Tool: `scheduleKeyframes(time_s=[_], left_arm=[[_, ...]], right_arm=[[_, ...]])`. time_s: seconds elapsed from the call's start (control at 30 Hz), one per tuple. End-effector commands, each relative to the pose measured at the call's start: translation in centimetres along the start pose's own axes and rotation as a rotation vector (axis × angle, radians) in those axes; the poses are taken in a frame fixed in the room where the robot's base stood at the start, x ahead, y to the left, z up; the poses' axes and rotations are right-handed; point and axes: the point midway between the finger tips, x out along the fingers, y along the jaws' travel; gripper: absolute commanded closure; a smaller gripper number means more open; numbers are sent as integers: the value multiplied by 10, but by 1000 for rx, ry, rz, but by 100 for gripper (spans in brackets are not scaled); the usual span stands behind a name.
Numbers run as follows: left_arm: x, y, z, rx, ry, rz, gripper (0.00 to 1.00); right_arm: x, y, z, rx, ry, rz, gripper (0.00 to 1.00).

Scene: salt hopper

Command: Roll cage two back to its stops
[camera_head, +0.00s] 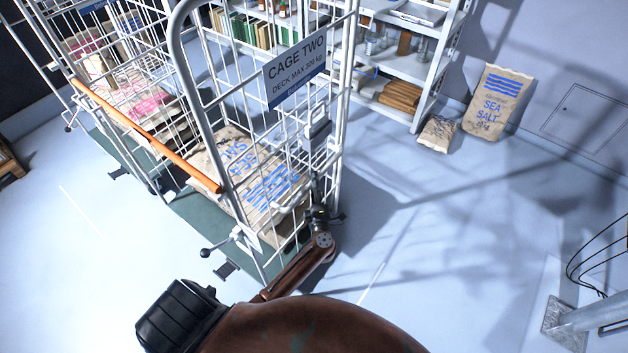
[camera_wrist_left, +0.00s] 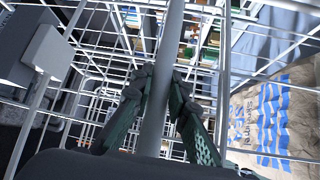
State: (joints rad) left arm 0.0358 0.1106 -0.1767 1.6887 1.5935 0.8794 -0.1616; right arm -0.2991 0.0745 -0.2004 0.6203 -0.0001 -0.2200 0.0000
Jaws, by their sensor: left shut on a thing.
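Cage two, a white wire roll cage (camera_head: 186,75), stands left of centre in the head view with a blue "CAGE TWO" sign (camera_head: 295,70). Printed sacks (camera_head: 268,186) lie on its deck. My left gripper (camera_head: 323,213) is at the cage's near right corner, shut on a grey upright tube. In the left wrist view the tube passes between the fingers (camera_wrist_left: 160,92), with a salt sack (camera_wrist_left: 270,118) behind wire at right. An orange bar (camera_head: 150,138) crosses the cage fronts. Small dark brackets (camera_head: 226,269) sit low at the front; I cannot tell if they are stops. My right gripper is out of view.
Another loaded cage (camera_head: 100,60) stands close on the left. Shelving (camera_head: 425,95) is behind. A sea salt sack (camera_head: 497,103) and a smaller sack (camera_head: 437,133) lean by the wall. A metal post (camera_head: 590,318) stands at lower right. Floor right of the cage is clear.

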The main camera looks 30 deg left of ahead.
Motion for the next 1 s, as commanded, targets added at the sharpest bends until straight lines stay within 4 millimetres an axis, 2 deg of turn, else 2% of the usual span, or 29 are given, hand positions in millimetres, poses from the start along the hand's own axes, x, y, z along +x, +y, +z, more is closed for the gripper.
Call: scheduleKeyframes(time_s=[0.03,0.1,0.4,0.43,0.7,1.0], left_arm=[[9,2,-13,6,16,3,100],[15,0,-20,8,20,4,100],[17,-3,-24,9,25,5,100],[17,-3,-24,9,24,4,85],[15,-2,-17,6,13,4,67],[12,-3,-16,4,11,2,67]], right_arm=[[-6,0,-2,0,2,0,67],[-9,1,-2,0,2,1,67],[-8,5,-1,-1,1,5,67],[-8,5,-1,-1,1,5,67],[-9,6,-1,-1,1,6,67],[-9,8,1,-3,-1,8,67]])
